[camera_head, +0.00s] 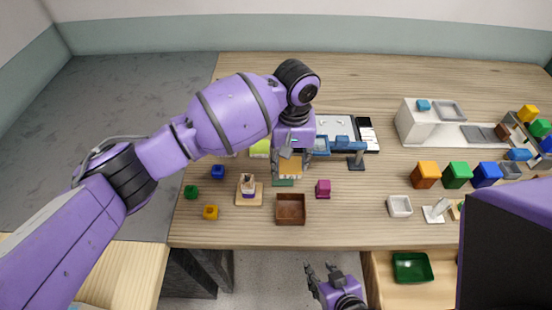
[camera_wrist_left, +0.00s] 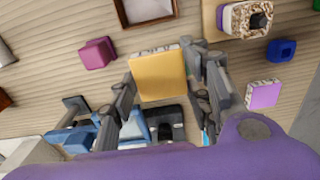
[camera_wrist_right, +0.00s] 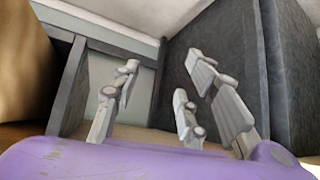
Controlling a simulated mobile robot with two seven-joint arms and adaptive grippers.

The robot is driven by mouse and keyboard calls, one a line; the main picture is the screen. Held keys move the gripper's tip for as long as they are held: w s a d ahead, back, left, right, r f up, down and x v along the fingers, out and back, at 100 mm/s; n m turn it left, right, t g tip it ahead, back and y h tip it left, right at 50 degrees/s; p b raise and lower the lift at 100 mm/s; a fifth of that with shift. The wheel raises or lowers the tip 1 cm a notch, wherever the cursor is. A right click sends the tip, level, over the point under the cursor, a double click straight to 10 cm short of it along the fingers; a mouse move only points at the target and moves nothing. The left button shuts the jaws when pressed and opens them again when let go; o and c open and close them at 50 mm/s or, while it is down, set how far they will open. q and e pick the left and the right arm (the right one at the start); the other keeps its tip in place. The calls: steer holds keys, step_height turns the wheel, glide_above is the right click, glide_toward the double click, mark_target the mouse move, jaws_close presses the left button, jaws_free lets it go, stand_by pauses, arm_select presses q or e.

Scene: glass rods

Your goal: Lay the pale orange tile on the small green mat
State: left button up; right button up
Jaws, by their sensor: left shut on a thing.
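My left gripper (camera_head: 291,168) is over the middle of the table, its fingers on either side of the pale orange tile (camera_head: 292,162). In the left wrist view the tile (camera_wrist_left: 159,75) is a flat yellow-orange square held between the fingertips (camera_wrist_left: 165,72). The small green mat (camera_head: 283,183) shows below the tile in the head view, partly covered by tile and gripper. I cannot tell whether tile and mat touch. My right gripper (camera_head: 322,274) is open and empty, in front of the table edge; its spread fingers also show in the right wrist view (camera_wrist_right: 165,95).
A brown open box (camera_head: 291,210) and a magenta block (camera_head: 323,188) stand close in front of the mat. A wooden stand with a small stack (camera_head: 249,190) is to the left. Orange, green and blue bins (camera_head: 457,175) stand at right.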

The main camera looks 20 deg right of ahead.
mark_target(284, 160)
arm_select(q)
steer(key=w+f, duration=0.1)
steer(key=w+a+f, duration=0.1)
steer(key=f, duration=0.4)
steer(key=shift+w+f+b, duration=0.3)
steer(key=shift+b, duration=0.05)
steer(key=shift+r, duration=0.1)
steer(key=o, duration=1.3)
steer(key=shift+f, duration=0.2)
step_height(284, 160, up, 12)
steer(key=shift+r+p, duration=0.2)
steer(key=shift+p, duration=0.3)
